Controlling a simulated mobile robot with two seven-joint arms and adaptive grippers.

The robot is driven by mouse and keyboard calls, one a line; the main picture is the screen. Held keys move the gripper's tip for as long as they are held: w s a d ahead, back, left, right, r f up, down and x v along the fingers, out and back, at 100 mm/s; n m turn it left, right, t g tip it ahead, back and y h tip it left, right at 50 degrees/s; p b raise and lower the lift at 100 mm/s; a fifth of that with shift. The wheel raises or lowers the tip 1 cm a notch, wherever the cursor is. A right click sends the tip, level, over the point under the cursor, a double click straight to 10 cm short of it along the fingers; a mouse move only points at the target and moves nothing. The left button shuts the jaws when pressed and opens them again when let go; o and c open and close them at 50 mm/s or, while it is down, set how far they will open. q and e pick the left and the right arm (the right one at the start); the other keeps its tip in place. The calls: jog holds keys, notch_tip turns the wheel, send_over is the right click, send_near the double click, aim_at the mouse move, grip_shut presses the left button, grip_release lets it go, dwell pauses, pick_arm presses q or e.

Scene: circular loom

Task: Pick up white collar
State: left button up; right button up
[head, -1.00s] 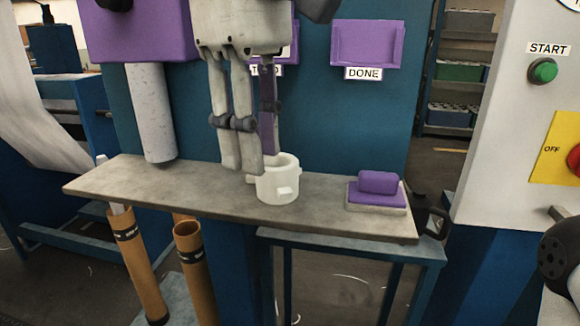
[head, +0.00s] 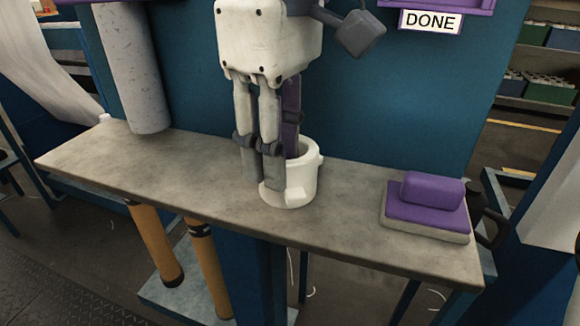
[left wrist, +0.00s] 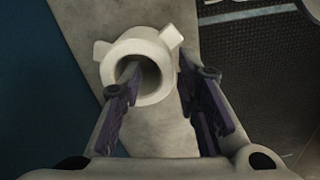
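The white collar (head: 306,184), a short ring with small lugs, stands upright on the grey shelf (head: 345,225). My left gripper (head: 276,174) points down at it from above. In the head view its pale finger is in front of the collar's left side, and a purple-backed finger reaches towards the opening. In the left wrist view the collar (left wrist: 125,51) lies between the open fingers (left wrist: 158,76). The left finger is over or in its hole and the right finger is just outside its wall. Contact cannot be told. My right gripper is out of view.
A purple block on a purple and grey pad (head: 425,208) sits at the shelf's right end. A grey cylinder (head: 132,75) stands at the back left. A blue panel (head: 400,110) rises behind the shelf. The shelf's left part is bare.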

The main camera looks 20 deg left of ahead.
pick_arm(q)
jog(key=shift+f, duration=0.2)
jog(key=shift+c, duration=0.5)
grip_shut()
jog(key=shift+r, duration=0.1)
jog(key=shift+r, duration=0.35)
jog(key=r, duration=0.2)
jog(key=r+p, duration=0.1)
jog(key=shift+a+r, duration=0.25)
jog(key=shift+r, duration=0.1)
jog(key=s+a+r, duration=0.3)
jog(key=a+r, duration=0.5)
jog(key=a, duration=0.5)
jog(key=shift+s+r, duration=0.25)
jog(key=shift+r, duration=0.05)
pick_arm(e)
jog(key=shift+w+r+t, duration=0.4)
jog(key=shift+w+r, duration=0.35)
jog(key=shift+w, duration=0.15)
